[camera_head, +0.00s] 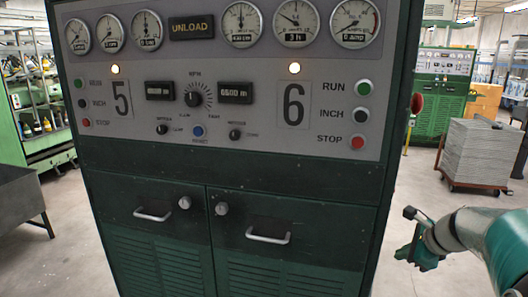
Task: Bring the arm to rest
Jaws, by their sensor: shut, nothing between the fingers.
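My arm reaches in from the lower right edge of the head view, with white and teal links. My gripper (417,254) is at its end, a green part hanging to the right of the control cabinet. It is low over the pale floor, apart from the cabinet, and shut with nothing visible in it. The fingertips are small and partly hard to make out.
A green control cabinet (300,185) with gauges, buttons and two handled doors stands close in front. A cart with stacked grey sheets (485,152) stands at right. A dark table (22,200) is at left. Green machines line the back. Floor around my gripper is clear.

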